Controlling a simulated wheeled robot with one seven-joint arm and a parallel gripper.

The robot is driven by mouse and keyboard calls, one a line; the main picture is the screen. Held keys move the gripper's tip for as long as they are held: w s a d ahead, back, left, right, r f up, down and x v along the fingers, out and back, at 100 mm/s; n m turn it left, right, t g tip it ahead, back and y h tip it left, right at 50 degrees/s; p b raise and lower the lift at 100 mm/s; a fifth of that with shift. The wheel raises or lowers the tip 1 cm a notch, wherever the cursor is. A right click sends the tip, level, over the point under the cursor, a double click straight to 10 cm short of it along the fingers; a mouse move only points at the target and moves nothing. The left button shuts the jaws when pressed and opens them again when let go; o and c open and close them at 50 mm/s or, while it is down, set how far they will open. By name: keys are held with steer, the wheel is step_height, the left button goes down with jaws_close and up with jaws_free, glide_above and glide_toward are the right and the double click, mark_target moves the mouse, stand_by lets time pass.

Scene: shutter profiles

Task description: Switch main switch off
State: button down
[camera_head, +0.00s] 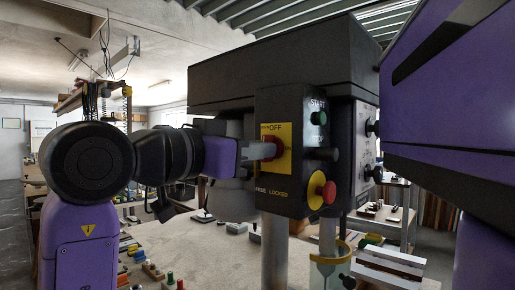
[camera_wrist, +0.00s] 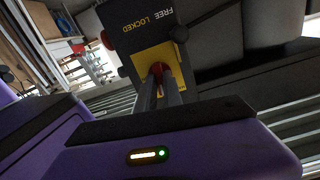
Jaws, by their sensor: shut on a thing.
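The main switch is a red handle (camera_head: 277,143) on a yellow plate (camera_head: 285,167) marked OFF, on the front of a dark control box (camera_head: 294,202). My gripper (camera_head: 258,152) reaches it from the left and is shut on the red handle. In the wrist view the two fingers of my gripper (camera_wrist: 165,88) close around the red handle (camera_wrist: 157,69), in front of the yellow plate (camera_wrist: 177,60). The fingers hide much of the handle, so I cannot tell its exact angle.
A green START button (camera_head: 319,118) and a red mushroom button (camera_head: 328,192) on a yellow disc sit on the box's right side. FREE and LOCKED are printed below the plate. The bench (camera_head: 215,262) below holds small blocks. A metal column (camera_head: 274,255) stands under the box.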

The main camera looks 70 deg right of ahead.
stand_by(0.3)
steer(key=c, duration=1.5)
jaws_free()
steer(key=shift+b+v, duration=0.65)
steer(key=shift+v, duration=3.3)
